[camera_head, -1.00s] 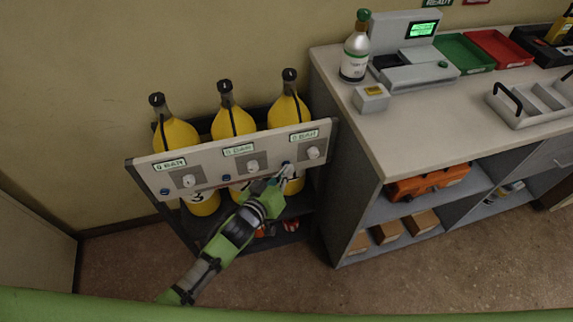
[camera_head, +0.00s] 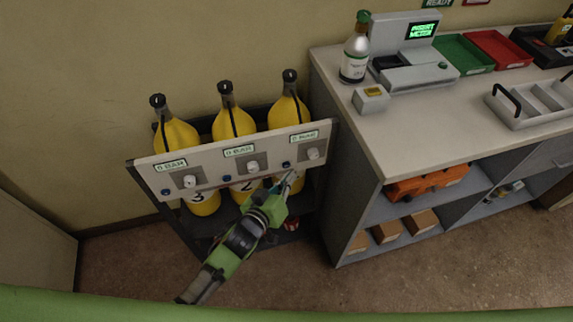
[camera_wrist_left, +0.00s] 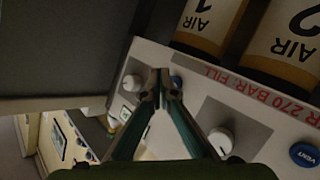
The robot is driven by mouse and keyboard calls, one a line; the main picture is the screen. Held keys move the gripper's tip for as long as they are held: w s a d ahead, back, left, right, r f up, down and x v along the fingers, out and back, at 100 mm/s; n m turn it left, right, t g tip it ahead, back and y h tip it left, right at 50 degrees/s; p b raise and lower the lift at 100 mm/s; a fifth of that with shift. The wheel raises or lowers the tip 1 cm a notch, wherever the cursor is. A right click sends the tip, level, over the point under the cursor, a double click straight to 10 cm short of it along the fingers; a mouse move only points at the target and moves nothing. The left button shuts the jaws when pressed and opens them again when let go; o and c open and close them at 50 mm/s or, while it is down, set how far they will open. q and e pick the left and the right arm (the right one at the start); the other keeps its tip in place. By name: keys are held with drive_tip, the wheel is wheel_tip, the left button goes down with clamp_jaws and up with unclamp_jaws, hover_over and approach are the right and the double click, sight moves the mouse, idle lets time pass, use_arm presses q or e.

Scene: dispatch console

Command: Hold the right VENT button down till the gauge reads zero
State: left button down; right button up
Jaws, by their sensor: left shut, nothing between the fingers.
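The right VENT button (camera_head: 286,165) is a small blue button on the grey panel (camera_head: 208,165), left of the right knob (camera_head: 313,154). The right gauge (camera_head: 304,136) above it appears to read 0 BAR, in small blurred digits. My left gripper (camera_head: 292,174) is shut and empty, its tips just below and right of this button. In the left wrist view, the shut fingertips (camera_wrist_left: 159,73) are close beside the blue button (camera_wrist_left: 177,82) and partly overlap it in the picture. I cannot tell whether they touch. My right gripper is not in view.
Yellow air cylinders (camera_head: 233,122) stand behind the panel. Another blue VENT button (camera_wrist_left: 305,155) and a white knob (camera_wrist_left: 220,139) show in the left wrist view. A counter (camera_head: 420,131) with a bottle (camera_head: 355,50) and trays stands to the right. Floor in front is clear.

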use_arm(q)
drive_tip(key=s, duration=0.2)
drive_tip(key=s+d+p, duration=0.1)
drive_tip(key=s, duration=0.1)
drive_tip(key=shift+s+d, duration=0.1)
drive_tip(key=shift+d, duration=0.05)
idle(0.4)
drive_tip(key=s+a+f+g+y, duration=0.15)
drive_tip(key=s+a+f, duration=0.3)
drive_tip(key=f, duration=0.45)
drive_tip(key=s+a+f+m+g+y, duration=0.1)
drive_tip(key=s+a+f+g, duration=0.25)
drive_tip(key=s+f, duration=0.4)
drive_tip(key=s+a+f+g+y, duration=0.1)
drive_tip(key=s+a+f, duration=0.25)
drive_tip(key=f, duration=0.65)
drive_tip(key=s+a+f+g+y, duration=0.1)
drive_tip(key=s+a+f, duration=0.3)
drive_tip(key=s, duration=0.5)
drive_tip(key=s+a+f+m+g, duration=0.1)
drive_tip(key=s+a+f+g, duration=0.2)
drive_tip(key=s, duration=0.6)
drive_tip(key=s+a+f+g+y, duration=0.1)
drive_tip(key=s+a+f+g, duration=0.1)
drive_tip(key=s+a+f, duration=0.3)
drive_tip(key=s, duration=0.4)
drive_tip(key=shift+f+m+y, duration=0.35)
drive_tip(key=shift+f+m, duration=0.05)
drive_tip(key=shift+s, duration=0.1)
